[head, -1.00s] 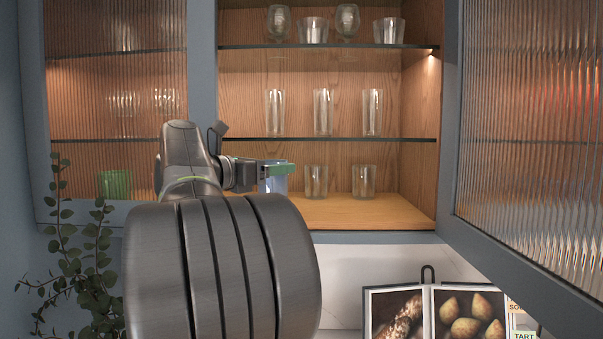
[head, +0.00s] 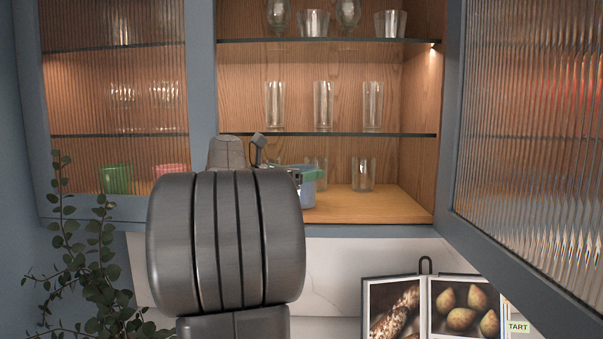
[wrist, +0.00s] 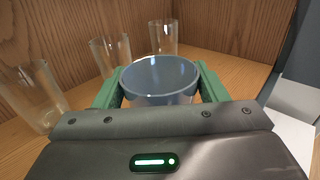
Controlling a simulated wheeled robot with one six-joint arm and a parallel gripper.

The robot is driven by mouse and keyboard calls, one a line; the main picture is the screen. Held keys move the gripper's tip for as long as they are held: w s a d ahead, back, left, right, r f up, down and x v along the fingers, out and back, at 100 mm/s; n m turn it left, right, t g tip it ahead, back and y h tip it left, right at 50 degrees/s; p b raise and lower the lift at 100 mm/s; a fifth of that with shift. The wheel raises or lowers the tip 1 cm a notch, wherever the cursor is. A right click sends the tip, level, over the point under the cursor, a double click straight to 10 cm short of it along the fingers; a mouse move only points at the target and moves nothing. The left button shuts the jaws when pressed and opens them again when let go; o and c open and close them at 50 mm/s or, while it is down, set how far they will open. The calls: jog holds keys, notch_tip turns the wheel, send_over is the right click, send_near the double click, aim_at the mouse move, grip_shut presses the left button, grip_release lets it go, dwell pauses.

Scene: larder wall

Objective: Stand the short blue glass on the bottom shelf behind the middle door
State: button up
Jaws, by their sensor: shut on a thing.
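The short blue glass (wrist: 160,76) stands upright between the green fingers of my gripper (wrist: 158,84) in the wrist view. My gripper is shut on it. In the head view the blue glass (head: 307,195) shows just right of my arm, at the bottom shelf (head: 370,207) of the open middle cabinet. My arm hides part of the glass and most of the gripper there. I cannot tell whether the glass's base touches the shelf.
Clear glasses stand close by on the bottom shelf, one at the right (head: 363,174) and others partly hidden. The shelf's right front is bare. The ribbed glass door (head: 530,150) hangs open at right. Green (head: 115,179) and pink glasses show behind the left door. A plant (head: 90,250) stands lower left.

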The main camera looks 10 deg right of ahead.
jog(key=shift+f, duration=0.2)
jog(key=o, duration=1.3)
jog(key=shift+c, duration=0.2)
jog(key=shift+r, duration=0.2)
jog(key=b+v, duration=0.2)
jog(key=v, duration=0.4)
jog(key=shift+a+f+b, duration=0.1)
jog(key=shift+b, duration=0.25)
jog(key=shift+s+a, duration=0.45)
jog(key=shift+a, duration=0.1)
